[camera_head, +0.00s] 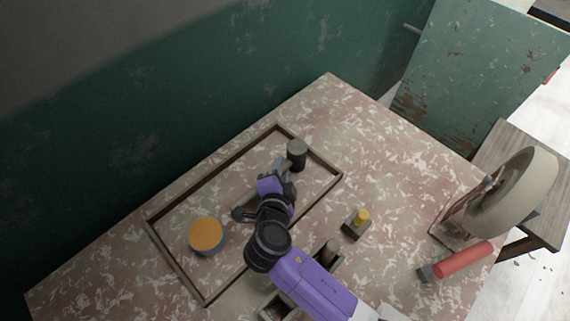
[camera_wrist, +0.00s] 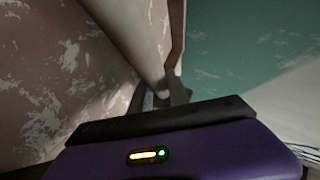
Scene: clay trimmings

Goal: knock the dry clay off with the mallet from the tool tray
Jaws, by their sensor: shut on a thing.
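The mallet (camera_head: 296,153), with a dark grey-green cylindrical head and a short handle, is at the far right part of the tool tray (camera_head: 186,283), a shallow wooden frame on the table. My gripper (camera_head: 281,171) is inside the tray outline, shut on the mallet's handle. In the wrist view a pale round handle (camera_wrist: 130,35) runs down to the fingertips (camera_wrist: 163,94). I cannot tell whether the mallet touches the tray floor. I cannot make out the dry clay for certain; a pale thick disc (camera_head: 527,190) stands upright in a stand at the right.
An orange-topped round tin (camera_head: 207,235) sits in the tray's near left. Right of the tray are a small block with a yellow knob (camera_head: 359,222) and a red-handled tool (camera_head: 463,261). A green wall (camera_head: 190,130) rises behind. The table's far corner is clear.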

